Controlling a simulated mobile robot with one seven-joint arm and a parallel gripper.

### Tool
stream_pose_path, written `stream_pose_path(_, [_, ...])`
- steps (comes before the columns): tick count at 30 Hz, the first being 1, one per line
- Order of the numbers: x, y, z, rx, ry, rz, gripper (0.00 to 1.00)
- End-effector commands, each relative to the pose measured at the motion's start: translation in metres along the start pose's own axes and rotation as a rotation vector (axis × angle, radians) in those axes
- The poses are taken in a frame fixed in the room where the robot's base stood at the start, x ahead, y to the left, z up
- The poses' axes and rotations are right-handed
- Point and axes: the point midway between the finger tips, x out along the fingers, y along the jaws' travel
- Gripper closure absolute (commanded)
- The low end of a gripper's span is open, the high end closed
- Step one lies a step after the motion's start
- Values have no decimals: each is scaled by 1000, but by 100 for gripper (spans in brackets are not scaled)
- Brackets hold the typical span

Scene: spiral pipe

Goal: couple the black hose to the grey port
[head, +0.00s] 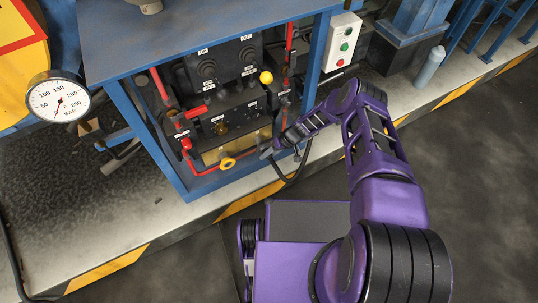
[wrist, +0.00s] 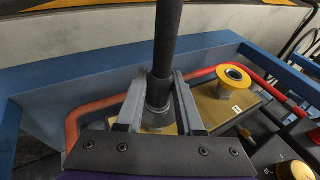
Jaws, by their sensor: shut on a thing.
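The black hose (wrist: 167,45) runs upright between the two grey fingers of my gripper (wrist: 160,95) in the wrist view. My gripper is shut on its end, near a grey metal collar. Just below the hose end, a light grey fitting, apparently the grey port (wrist: 156,126), shows on a tan block. It is partly hidden by the fingers and wrist; I cannot tell whether hose and port are joined. In the head view my gripper (head: 272,150) is at the lower right of the panel, and the hose (head: 291,177) loops below it.
A yellow-ringed port (wrist: 232,76) stands right of the fingers on the tan block (wrist: 212,108). A red pipe (wrist: 270,92) runs behind and past it. The blue frame (head: 215,182) edges the panel. Black valve blocks (head: 231,118) with knobs sit above. A pressure gauge (head: 58,100) is at left.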

Motion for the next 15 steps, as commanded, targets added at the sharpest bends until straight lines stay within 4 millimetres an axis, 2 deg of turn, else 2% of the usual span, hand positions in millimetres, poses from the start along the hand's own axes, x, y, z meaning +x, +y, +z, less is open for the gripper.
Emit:
stream_pose_path(1, [0,-1,-5,1,9,2,100])
stream_pose_path(15, [0,-1,-8,-1,14,3,100])
